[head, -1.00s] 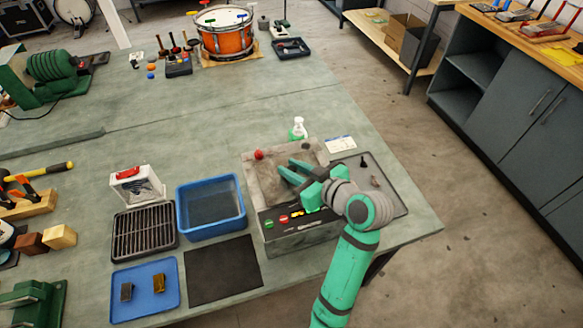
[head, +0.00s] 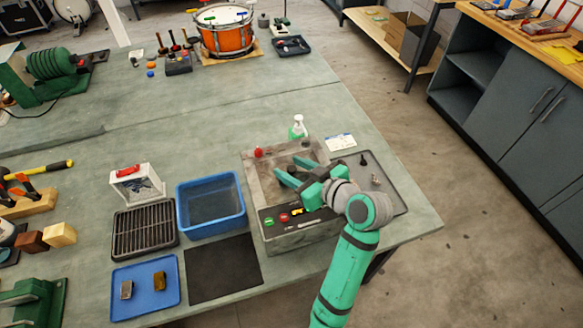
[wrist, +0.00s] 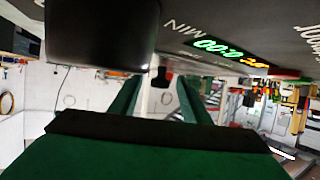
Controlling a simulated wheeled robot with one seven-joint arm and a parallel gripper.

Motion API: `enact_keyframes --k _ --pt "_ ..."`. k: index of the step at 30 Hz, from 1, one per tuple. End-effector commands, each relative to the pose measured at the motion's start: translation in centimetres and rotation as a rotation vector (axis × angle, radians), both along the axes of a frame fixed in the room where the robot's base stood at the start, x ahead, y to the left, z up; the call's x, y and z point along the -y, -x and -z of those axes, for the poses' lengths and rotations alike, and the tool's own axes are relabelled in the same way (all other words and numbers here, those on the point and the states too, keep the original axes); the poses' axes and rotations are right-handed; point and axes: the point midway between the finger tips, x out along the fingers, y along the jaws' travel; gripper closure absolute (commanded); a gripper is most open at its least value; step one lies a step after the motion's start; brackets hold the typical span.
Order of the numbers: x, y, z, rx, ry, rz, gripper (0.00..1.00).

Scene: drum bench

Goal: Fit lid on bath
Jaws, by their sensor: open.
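The bath (head: 258,185) is a grey box with a front panel of coloured buttons and a lit display, near the bench's right front edge. Its panel also shows, tilted and close, in the wrist view (wrist: 225,48). My gripper (head: 283,172) is open over the bath's top, with its green fingers pointing left. In the wrist view my gripper (wrist: 158,88) shows two spread fingers, with nothing clearly held between them. A dark block close to the camera fills the upper left there; I cannot tell what it is. I cannot clearly make out a separate lid.
A blue tub (head: 211,204), a black rack (head: 145,230) and a dark mat (head: 222,270) lie left of the bath. A grey tray (head: 395,203) with small parts lies to its right. A spray bottle (head: 298,128) stands behind.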

Motion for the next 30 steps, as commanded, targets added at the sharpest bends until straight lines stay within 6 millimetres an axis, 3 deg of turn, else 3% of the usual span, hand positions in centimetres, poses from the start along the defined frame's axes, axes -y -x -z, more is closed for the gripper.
enact_keyframes --k 18,30 --pt "5.7 6.6 -3.6 0.002 0.000 0.003 0.57" --pt "6.5 7.5 -4.1 0.001 -0.001 0.002 0.57"
